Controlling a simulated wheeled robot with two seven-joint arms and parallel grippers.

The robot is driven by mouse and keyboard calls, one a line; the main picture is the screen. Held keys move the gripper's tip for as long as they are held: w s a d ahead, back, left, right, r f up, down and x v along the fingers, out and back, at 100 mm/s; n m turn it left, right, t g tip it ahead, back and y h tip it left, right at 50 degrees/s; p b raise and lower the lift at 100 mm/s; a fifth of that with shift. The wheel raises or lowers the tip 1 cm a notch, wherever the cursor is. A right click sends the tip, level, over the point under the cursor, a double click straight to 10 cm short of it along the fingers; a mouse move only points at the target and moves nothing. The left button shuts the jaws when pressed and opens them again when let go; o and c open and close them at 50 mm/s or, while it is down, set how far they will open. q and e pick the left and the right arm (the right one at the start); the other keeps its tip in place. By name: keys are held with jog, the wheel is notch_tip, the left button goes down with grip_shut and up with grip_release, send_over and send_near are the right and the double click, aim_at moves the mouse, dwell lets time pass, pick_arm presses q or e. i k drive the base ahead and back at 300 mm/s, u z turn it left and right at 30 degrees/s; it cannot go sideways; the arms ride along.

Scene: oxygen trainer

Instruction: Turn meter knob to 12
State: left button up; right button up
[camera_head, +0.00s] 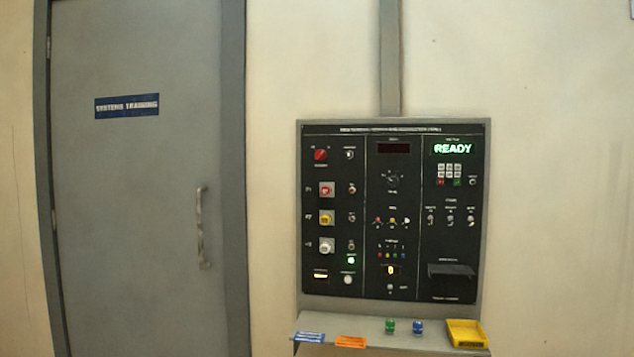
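A black control panel (372,215) is mounted on the wall at the right. A dark round knob (392,181) sits in its middle column, below a dark red display (393,148) with no readable digits. A red round knob (320,155) is at the panel's upper left. The labels and scale marks are too small to read, so I cannot tell which knob is the meter knob or where it points. Neither of my grippers is in view, and nothing touches the panel.
A grey shelf (437,338) juts out below the panel. It holds blue-and-white strips (308,336), an orange piece (351,342), green (390,326) and blue (418,327) small items, and a yellow tray (467,333). A green READY display (453,149) is lit. A grey door (150,220) stands left.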

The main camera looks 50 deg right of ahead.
aim_at(392, 181)
jog(key=z, duration=0.35)
jog(key=i, duration=1.35)
jog(key=z, duration=0.8)
